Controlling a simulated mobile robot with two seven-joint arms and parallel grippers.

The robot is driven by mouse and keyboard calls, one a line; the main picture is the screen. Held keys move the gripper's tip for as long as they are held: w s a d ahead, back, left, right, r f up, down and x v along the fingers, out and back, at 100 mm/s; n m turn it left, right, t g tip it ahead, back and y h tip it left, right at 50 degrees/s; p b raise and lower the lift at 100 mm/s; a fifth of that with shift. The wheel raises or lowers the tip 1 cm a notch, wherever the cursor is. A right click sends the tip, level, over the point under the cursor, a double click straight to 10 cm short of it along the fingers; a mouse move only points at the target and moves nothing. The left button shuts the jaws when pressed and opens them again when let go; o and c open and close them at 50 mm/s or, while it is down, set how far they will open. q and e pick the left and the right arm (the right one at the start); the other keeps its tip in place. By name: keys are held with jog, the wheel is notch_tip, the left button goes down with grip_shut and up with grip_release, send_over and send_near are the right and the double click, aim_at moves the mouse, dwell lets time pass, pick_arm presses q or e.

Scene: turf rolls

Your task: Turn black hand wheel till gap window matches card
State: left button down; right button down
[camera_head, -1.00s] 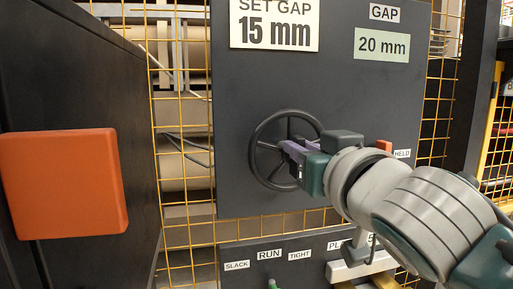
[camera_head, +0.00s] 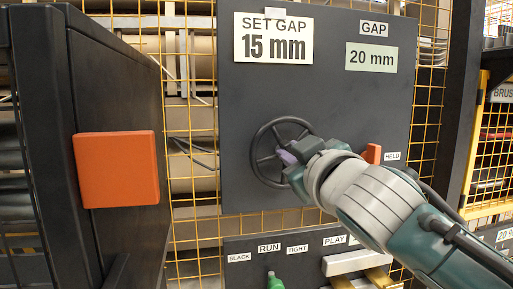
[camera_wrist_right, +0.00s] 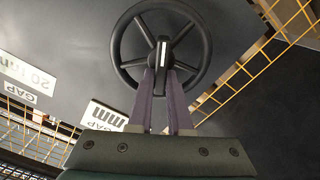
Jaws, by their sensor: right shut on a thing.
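The black hand wheel (camera_head: 268,140) is mounted on a dark panel (camera_head: 335,105). It also shows in the right wrist view (camera_wrist_right: 205,45), face on, with several spokes. My right gripper (camera_head: 287,158) is at the wheel, and its purple fingers (camera_wrist_right: 165,85) are shut on a part near the wheel's hub. The gap window (camera_head: 371,57) reads 20 mm under the label GAP. The card (camera_head: 273,38) reads SET GAP 15 mm. My left gripper is not in view.
An orange lever (camera_head: 371,153) sits by the HELD label, close behind my right wrist. A lower panel (camera_head: 240,272) has SLACK, RUN and TIGHT labels and a green handle (camera_head: 275,281). An orange block (camera_head: 116,169) sits on the dark cabinet at left. Yellow mesh (camera_head: 190,150) stands behind.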

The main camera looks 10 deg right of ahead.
jog(key=n, duration=0.3)
jog(key=n+p, duration=0.1)
jog(key=n, duration=0.1)
jog(key=shift+a+f+n, duration=0.25)
jog(key=shift+a+n, duration=0.05)
dwell(0.4)
jog(key=c, duration=0.8)
grip_release()
jog(key=shift+c, duration=0.2)
